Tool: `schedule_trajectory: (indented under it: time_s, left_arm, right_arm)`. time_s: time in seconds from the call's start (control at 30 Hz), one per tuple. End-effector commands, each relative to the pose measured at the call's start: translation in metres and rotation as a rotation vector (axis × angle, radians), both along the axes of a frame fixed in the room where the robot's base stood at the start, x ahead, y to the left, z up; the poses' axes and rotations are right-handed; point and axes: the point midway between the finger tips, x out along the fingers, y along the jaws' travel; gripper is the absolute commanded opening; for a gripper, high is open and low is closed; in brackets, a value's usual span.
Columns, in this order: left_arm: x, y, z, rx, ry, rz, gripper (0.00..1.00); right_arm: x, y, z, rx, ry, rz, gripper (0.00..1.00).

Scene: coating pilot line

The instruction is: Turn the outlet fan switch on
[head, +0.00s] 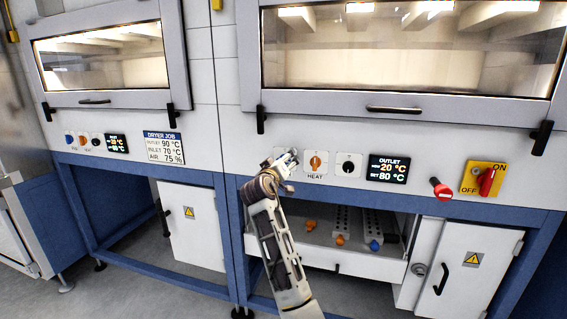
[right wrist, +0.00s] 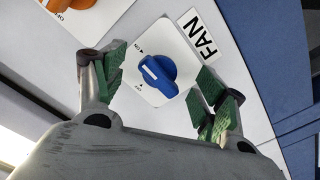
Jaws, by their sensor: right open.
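The outlet fan switch (right wrist: 157,72) is a blue knob with a short white mark, on a white square plate beside a FAN label (right wrist: 202,38). The plate has small ON and OFF marks; I cannot tell surely which one the knob points to. My right gripper (head: 287,162) is at the outlet panel, left of the orange HEAT knob (head: 315,162), and hides the fan switch in the head view. In the right wrist view its green-padded fingers are open, one on each side of the blue knob, with gaps showing. My left gripper is not in view.
Right of HEAT are a black knob (head: 347,165), the outlet display (head: 388,169), a red-ended handle (head: 440,188) and a yellow ON/OFF plate with a red lever (head: 484,179). An open drawer (head: 300,236) lies below the panel. Similar inlet knobs (head: 82,139) are at left.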

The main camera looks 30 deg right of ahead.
Motion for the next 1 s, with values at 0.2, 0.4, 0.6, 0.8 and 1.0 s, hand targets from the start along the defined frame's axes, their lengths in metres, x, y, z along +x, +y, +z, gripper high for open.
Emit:
schedule_trajectory:
  time_s: [0.2,0.4,0.6,0.8,1.0]
  left_arm:
    - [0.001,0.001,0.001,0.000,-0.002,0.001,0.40]
    - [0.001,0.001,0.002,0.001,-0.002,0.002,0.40]
    - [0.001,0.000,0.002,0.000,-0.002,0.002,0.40]
    - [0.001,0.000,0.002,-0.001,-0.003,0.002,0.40]
    - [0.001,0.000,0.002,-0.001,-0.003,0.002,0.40]
  right_arm:
    - [-0.007,0.009,0.000,0.000,0.000,0.001,0.71]
    - [-0.016,0.020,0.000,0.000,0.000,0.001,0.71]
    - [-0.026,0.031,-0.001,0.000,0.000,0.001,0.71]
    - [-0.035,0.041,0.000,0.000,0.000,0.001,0.71]
    - [-0.039,0.046,0.000,0.000,0.000,0.000,0.71]
